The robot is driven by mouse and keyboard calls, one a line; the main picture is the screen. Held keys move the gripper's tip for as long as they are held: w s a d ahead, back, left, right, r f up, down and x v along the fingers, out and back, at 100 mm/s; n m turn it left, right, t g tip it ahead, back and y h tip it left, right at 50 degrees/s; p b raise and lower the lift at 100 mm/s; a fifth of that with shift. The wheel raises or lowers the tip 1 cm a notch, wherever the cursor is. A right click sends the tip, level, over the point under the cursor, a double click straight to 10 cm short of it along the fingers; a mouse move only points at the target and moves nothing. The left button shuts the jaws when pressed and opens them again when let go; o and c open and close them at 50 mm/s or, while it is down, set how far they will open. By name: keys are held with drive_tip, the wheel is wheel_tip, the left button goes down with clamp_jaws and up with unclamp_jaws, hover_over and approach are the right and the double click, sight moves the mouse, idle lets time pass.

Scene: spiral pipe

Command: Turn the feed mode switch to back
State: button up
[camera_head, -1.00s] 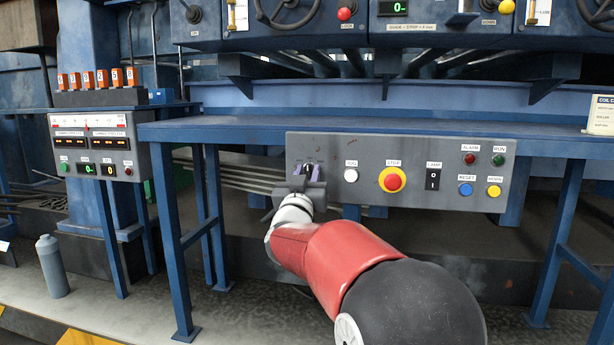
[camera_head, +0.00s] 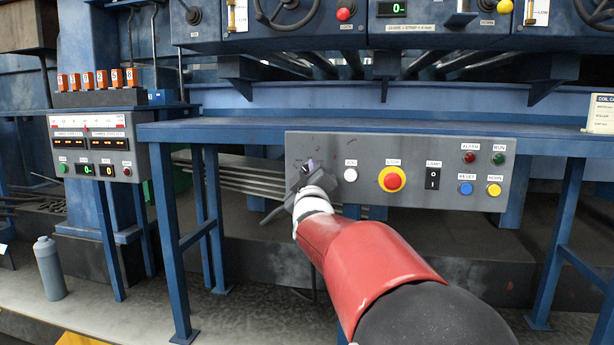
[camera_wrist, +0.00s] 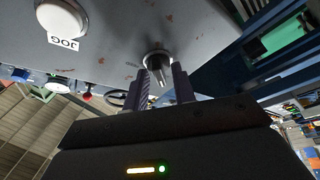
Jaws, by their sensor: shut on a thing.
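The feed mode switch (camera_wrist: 157,62) is a small metal knob with a lever on the grey control panel. In the wrist view it sits between the two fingers of my gripper (camera_wrist: 161,88). My gripper is shut on the switch lever. In the head view my gripper (camera_head: 306,170) is at the left end of the panel (camera_head: 335,150) and rolled at a slant. It hides most of the switch and its label there, so I cannot read its position marks.
The white JOG button (camera_head: 350,175) is close to the right of my gripper; it also shows in the wrist view (camera_wrist: 62,18). Farther right are the STOP button (camera_head: 392,179) and the LAMP switch (camera_head: 432,179). A blue table edge (camera_head: 400,129) runs above the panel.

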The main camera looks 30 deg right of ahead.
drive_tip(key=shift+n+y, duration=0.4)
drive_tip(key=shift+n, duration=0.3)
drive_tip(key=o, duration=0.6)
drive_tip(key=shift+o, duration=0.2)
drive_tip(key=v, duration=0.7)
drive_tip(key=shift+s+a+b, duration=0.2)
drive_tip(key=shift+s+b, duration=0.15)
drive_tip(key=shift+f, duration=0.1)
